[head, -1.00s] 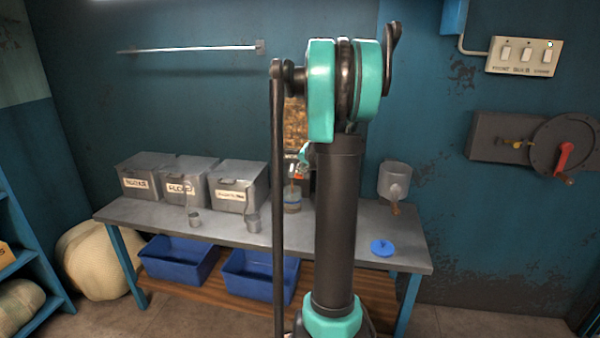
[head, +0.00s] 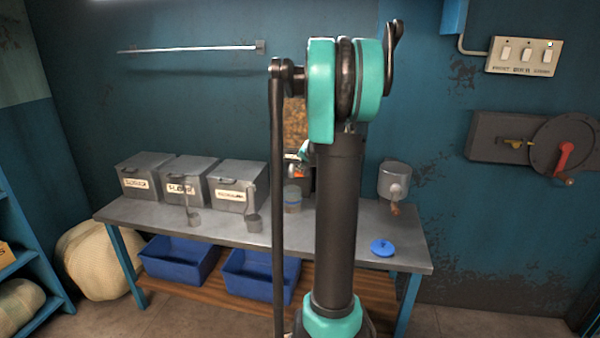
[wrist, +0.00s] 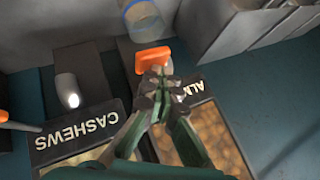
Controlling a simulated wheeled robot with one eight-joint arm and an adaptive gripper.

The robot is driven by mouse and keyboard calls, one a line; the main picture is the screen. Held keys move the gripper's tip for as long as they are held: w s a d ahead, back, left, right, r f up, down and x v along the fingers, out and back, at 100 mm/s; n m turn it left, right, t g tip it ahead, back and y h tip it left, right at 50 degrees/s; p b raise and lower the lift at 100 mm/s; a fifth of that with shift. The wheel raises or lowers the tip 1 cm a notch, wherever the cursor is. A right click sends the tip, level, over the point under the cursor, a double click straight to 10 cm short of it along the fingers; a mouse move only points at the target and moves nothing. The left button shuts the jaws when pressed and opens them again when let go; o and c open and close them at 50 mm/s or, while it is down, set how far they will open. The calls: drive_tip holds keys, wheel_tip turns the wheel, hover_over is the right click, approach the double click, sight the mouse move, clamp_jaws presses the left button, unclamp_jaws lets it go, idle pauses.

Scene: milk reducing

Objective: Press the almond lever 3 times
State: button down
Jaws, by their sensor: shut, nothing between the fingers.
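The almond dispenser (wrist: 205,135), labelled "ALM…" with part of its label covered, shows brown nuts behind a clear window in the wrist view. Its orange lever (wrist: 152,58) is right at my fingertips. My gripper (wrist: 156,78) is shut and empty, with its tips at the lever's near edge; I cannot tell whether they touch. In the head view, my own arm hides most of the dispenser area. A small orange lever part (head: 298,173) shows just left of the arm, but I cannot tell which lever it belongs to.
The cashew dispenser (wrist: 85,125) stands beside it, and another orange lever (wrist: 14,123) is at the left edge. A clear jar (wrist: 143,16) is close to the almond lever. Lidded grey bins (head: 238,187) stand on the table (head: 340,249); a blue lid (head: 382,247) lies at right.

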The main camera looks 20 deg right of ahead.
drive_tip(key=shift+r, duration=1)
drive_tip(key=shift+r, duration=0.15)
drive_tip(key=shift+r, duration=2.35)
drive_tip(key=shift+a, duration=0.1)
drive_tip(key=s+a+f+n+g, duration=0.25)
drive_tip(key=s+a+f, duration=0.35)
drive_tip(key=s+a, duration=0.45)
drive_tip(key=s+a+f+n, duration=0.2)
drive_tip(key=s+f, duration=0.3)
drive_tip(key=s, duration=0.4)
drive_tip(key=s+a+f+n+g, duration=0.1)
drive_tip(key=s+a+f+n, duration=0.1)
drive_tip(key=s+a+f, duration=0.3)
drive_tip(key=s+a+f+n+g, duration=0.1)
drive_tip(key=s+f, duration=0.4)
drive_tip(key=s, duration=0.7)
drive_tip(key=shift+s+a+f+n, duration=0.25)
drive_tip(key=shift+s+a+n, duration=0.25)
drive_tip(key=shift+a, duration=0.65)
